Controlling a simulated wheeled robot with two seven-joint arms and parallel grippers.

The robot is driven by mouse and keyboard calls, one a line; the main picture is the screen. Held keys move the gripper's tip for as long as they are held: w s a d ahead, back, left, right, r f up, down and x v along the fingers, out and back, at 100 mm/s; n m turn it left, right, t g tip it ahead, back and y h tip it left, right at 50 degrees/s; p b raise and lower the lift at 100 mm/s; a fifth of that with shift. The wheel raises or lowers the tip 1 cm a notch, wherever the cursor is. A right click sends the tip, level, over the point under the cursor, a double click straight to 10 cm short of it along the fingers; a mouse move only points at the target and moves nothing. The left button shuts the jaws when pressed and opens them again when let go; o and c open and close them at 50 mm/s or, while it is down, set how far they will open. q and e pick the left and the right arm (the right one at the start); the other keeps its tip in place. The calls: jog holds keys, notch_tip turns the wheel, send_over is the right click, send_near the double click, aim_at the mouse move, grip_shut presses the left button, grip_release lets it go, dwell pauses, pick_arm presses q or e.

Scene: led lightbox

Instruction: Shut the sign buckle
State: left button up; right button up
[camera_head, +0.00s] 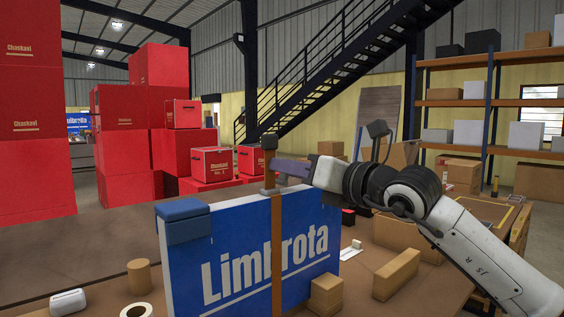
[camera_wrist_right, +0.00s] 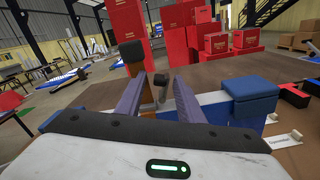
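The blue sign (camera_head: 240,250) with white "Limbrota" lettering stands upright on the brown table. A brown strap (camera_head: 277,255) runs down its face. The buckle (camera_head: 268,160) sits on the sign's top edge at the strap, with a dark-tipped lever standing up. In the right wrist view the lever's dark tip (camera_wrist_right: 131,52) rises beyond the fingers. My right gripper (camera_head: 283,168) is just right of the buckle; its two purple-grey fingers (camera_wrist_right: 158,103) are apart, with the strap area visible between them. Contact with the buckle cannot be told. My left gripper is not in view.
A blue corner pad (camera_head: 183,218) caps the sign's near left corner. Cardboard boxes (camera_head: 396,274) lie right of the sign. A tape roll (camera_head: 136,310) and a white device (camera_head: 68,302) lie at the table's front left. Red boxes (camera_head: 125,150) are stacked behind.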

jog(key=shift+x, duration=0.95)
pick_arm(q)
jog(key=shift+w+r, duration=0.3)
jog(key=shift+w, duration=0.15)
pick_arm(e)
jog(key=shift+w+a, duration=0.2)
jog(key=shift+w, duration=0.05)
grip_shut()
